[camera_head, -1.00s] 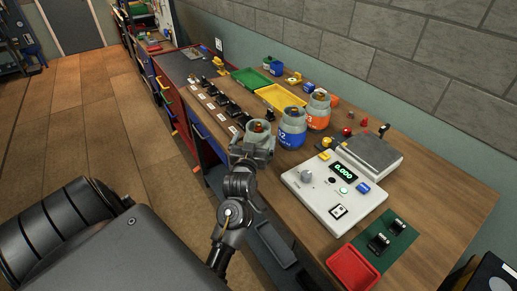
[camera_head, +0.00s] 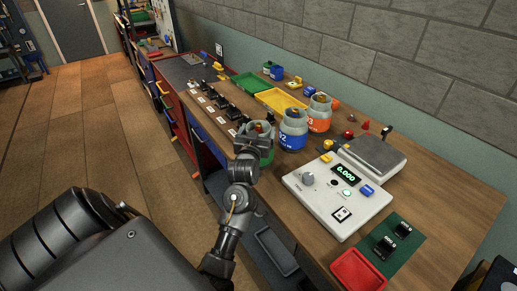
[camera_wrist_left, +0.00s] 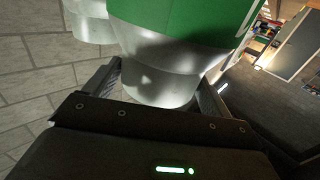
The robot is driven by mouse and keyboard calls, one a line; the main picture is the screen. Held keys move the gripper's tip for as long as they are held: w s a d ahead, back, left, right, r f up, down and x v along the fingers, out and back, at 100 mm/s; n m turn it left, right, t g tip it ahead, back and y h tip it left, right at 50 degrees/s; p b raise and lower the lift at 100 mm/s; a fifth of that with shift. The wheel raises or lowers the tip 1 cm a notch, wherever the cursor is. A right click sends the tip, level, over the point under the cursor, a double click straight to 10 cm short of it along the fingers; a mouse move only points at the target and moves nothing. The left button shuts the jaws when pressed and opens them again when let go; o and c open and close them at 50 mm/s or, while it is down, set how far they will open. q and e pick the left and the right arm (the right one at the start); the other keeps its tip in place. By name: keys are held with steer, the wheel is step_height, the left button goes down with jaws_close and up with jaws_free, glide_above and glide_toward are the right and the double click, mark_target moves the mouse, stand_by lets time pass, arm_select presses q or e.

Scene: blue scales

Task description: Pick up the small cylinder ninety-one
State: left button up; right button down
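A small grey cylinder with a green band (camera_head: 267,156) stands upright on the bench's near edge, left of the blue-banded cylinder marked 92 (camera_head: 293,131). Its number is not readable. My left gripper (camera_head: 250,134) is at its near side and hides part of it. In the left wrist view the green-banded cylinder (camera_wrist_left: 165,62) fills the top middle, its narrow grey end between the spread fingers of my left gripper (camera_wrist_left: 160,92). The fingers look open around it, and I see no clear grip. My right gripper is not in view.
An orange-banded cylinder (camera_head: 319,115) stands beyond the blue one. A white scale (camera_head: 337,192) reading 0.000 lies to the right, with a red tray (camera_head: 358,270) in front. Yellow (camera_head: 279,101) and green trays (camera_head: 251,84) lie behind. Several black items line the left edge.

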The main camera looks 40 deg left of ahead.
arm_select(q)
steer(key=c, duration=1.6)
steer(key=shift+r, duration=0.1)
steer(key=shift+c, duration=0.4)
steer(key=shift+r, duration=0.1)
